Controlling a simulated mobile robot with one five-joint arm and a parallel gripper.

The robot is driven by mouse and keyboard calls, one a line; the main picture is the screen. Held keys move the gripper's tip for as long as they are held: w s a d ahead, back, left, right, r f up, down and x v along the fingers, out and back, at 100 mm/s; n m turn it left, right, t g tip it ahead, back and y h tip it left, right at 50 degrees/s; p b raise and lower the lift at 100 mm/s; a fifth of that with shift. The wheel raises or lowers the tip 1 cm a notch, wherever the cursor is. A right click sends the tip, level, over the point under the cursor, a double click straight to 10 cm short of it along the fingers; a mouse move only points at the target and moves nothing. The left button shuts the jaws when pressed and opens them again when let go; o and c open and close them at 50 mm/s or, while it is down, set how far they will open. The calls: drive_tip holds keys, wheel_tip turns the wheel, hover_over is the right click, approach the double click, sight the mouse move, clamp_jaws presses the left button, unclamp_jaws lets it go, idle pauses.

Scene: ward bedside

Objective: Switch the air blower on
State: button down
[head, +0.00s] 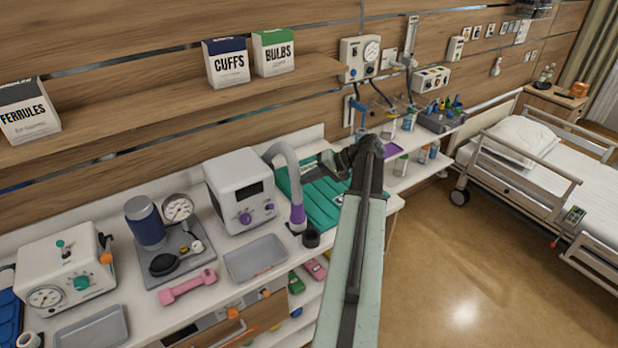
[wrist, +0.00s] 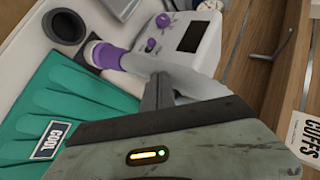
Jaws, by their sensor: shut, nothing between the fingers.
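The air blower (head: 238,190) is a white box with a dark display and purple knobs (head: 245,218) on its front, standing on the counter. Its grey hose (head: 287,152) arches from its right side down to a purple end (head: 297,214). My gripper (head: 328,166) is shut and empty, above the green pack to the right of the blower. In the wrist view the fingertips (wrist: 158,90) show in front of the hose, with the blower (wrist: 196,38) and a purple knob (wrist: 151,45) beyond. Whether the fingers touch the hose I cannot tell.
A green pack (head: 318,195) lies under my gripper. A grey tray (head: 255,258), a pink dumbbell (head: 188,285) and a blood-pressure set stand left and in front of the blower. A wooden shelf (head: 160,110) with boxes overhangs behind. The floor at right is clear before the bed.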

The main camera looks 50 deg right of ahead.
drive_tip(key=w+a+f+n+g+b, duration=0.1)
drive_tip(key=w+a+f+n+g, duration=0.1)
drive_tip(key=a, duration=1.1)
drive_tip(key=w+a+f+n+g+h+b, duration=0.1)
drive_tip(key=a+f, duration=0.5)
drive_tip(key=a, duration=0.7)
drive_tip(key=w+a+f+n+g+h+b, duration=0.1)
drive_tip(key=w+a+f+g, duration=0.4)
drive_tip(key=a, duration=0.8)
drive_tip(key=shift+w+a+n+b, duration=0.1)
drive_tip(key=shift+w+n+b, duration=0.15)
drive_tip(key=shift+n, duration=0.45)
drive_tip(key=shift+w+n+b, duration=0.2)
drive_tip(key=shift+n+b, duration=0.05)
drive_tip(key=shift+n, duration=0.45)
drive_tip(key=a+h, duration=0.1)
drive_tip(key=a, duration=0.2)
drive_tip(key=s+a+f+n+h, duration=0.1)
drive_tip(key=a, duration=0.2)
drive_tip(key=s+a+n+g+h+b, duration=0.1)
drive_tip(key=a, duration=0.3)
drive_tip(key=shift+s+f, duration=0.1)
drive_tip(key=shift+f, duration=0.3)
